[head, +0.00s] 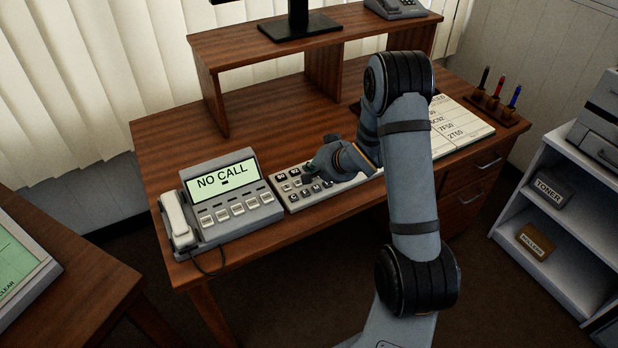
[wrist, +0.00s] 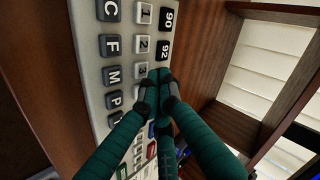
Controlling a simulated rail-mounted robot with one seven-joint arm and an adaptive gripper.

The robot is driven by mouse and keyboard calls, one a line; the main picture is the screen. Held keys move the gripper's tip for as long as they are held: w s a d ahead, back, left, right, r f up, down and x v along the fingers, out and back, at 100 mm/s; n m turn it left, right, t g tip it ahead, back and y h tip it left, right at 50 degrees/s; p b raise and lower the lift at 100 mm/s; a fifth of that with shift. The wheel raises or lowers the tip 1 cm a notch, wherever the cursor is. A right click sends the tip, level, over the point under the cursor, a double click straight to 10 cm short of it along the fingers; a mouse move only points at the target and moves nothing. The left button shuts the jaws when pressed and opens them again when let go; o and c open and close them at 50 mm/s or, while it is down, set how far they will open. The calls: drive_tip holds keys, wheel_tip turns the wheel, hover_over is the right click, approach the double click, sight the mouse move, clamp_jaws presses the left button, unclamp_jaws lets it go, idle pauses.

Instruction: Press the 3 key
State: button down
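The 3 key (wrist: 141,70) is a white key in the wrist view. It sits below the 1 key (wrist: 144,13) and 2 key (wrist: 143,43) in the same column. These keys are on a pale keypad (wrist: 125,60), which lies on the brown desk in the head view. My gripper (wrist: 153,82) has its dark fingertips together and empty, over the keypad just beside and below the 3 key. The fingertips hide keys near them. Whether they touch any key cannot be told. In the head view my gripper (head: 311,172) is low over the keypad's left part.
A desk phone (head: 228,205) with a "NO CALL" screen stands left of the keypad. A wooden riser (head: 214,98) stands behind. A paper list (head: 470,125) and a pen holder (head: 495,106) are at the right. In the wrist view, lettered keys (wrist: 111,75) flank the number column.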

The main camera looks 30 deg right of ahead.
drive_tip(key=shift+f+b, duration=0.45)
drive_tip(key=shift+f+b, duration=0.35)
idle(0.6)
drive_tip(key=shift+r, duration=0.1)
drive_tip(key=shift+r+p, duration=0.75)
wheel_tip(320, 180, up, 5)
drive_tip(key=p, duration=0.4)
drive_tip(key=shift+p, duration=0.3)
